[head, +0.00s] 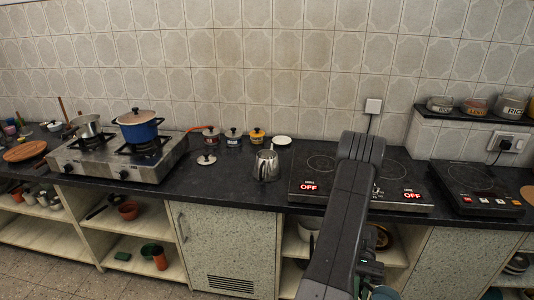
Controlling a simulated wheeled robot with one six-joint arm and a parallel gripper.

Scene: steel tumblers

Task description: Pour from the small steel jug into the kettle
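A shiny steel vessel (267,165) stands upright on the dark counter, left of the double hob. It looks like a small jug or kettle; I cannot tell which at this size. No second such vessel is clear. A bit of something pale shows at the right edge of my arm over the hob, too hidden to name. My arm rises from the bottom of the head view and covers the middle of the hob. My gripper is not visible, so I cannot see whether it holds anything.
A double hob (307,174) shows two red OFF signs. A gas stove (107,166) at left carries a blue lidded pot (139,127) and a steel pan (86,126). A loose lid (206,159), small jars (233,137) and a white dish (281,141) lie near the vessel. A single cooker (477,187) stands right.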

